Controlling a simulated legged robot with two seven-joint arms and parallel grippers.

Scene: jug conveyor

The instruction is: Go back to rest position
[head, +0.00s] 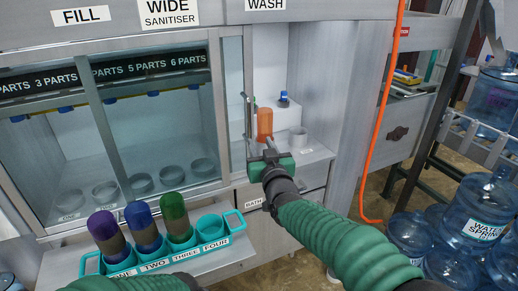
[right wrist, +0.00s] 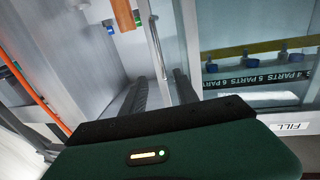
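My right gripper (head: 261,146) reaches toward the wash bay at the middle of the head view. In the right wrist view its two dark fingers (right wrist: 163,88) stand apart with nothing between them. An orange bottle (head: 265,124) stands upright in the wash bay beyond the fingers; it also shows in the right wrist view (right wrist: 123,15), apart from them. A teal rack (head: 222,242) on the front shelf holds purple, blue and green bottles in slots one to three; slot four is empty. My left gripper is out of view; a green sleeve shows at the bottom edge.
A glass-fronted cabinet (head: 110,150) with several grey cups fills the left. A vertical handle (head: 248,118) stands by the fingers. An orange hose (head: 375,150) hangs right of the bay. Large water jugs (head: 476,212) stand at the right.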

